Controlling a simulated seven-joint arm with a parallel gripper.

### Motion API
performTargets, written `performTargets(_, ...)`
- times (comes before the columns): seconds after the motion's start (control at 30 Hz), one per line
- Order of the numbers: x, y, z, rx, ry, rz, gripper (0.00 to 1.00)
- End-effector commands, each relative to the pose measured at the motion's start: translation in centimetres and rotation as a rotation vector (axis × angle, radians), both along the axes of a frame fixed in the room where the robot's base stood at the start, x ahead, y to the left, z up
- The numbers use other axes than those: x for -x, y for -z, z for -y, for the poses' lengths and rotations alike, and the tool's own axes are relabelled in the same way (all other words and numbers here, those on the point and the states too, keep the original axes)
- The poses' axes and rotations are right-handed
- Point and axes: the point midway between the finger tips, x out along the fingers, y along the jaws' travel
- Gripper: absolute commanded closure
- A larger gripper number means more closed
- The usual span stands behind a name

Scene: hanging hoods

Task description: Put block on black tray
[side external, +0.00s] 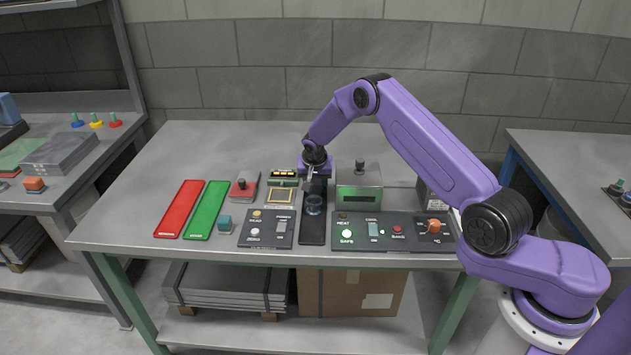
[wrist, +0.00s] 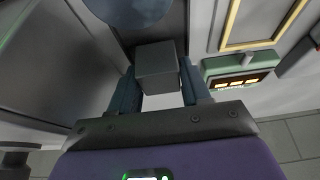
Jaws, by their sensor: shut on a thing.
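My gripper (side external: 314,184) is over the far part of the black tray (side external: 312,232), a long dark strip on the table. In the wrist view my gripper (wrist: 159,72) is shut on a small grey block (wrist: 156,60), with one finger on each side. In the side view the block is hard to make out among the dark fingers. A round bluish see-through object (side external: 314,204) stands on the tray, just nearer the camera than my gripper. I cannot tell whether the block touches the tray.
Red (side external: 180,209) and green (side external: 208,210) trays lie to the left. A teal block (side external: 224,223) sits beside a button panel (side external: 267,229). A grey-green box (side external: 359,187) and a long control panel (side external: 392,232) flank the black tray closely on the right. The table's left end is clear.

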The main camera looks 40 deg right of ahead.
Motion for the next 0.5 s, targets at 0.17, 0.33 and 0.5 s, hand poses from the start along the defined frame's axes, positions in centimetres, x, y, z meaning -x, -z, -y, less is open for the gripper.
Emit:
performTargets(0.17,-0.09,0.22,0.02,0.000,-0.001,0.003,1.00)
performTargets(0.33,-0.09,0.50,0.02,0.001,0.000,0.002,1.00)
performTargets(0.5,-0.12,0.62,0.02,0.001,-0.001,0.003,0.33)
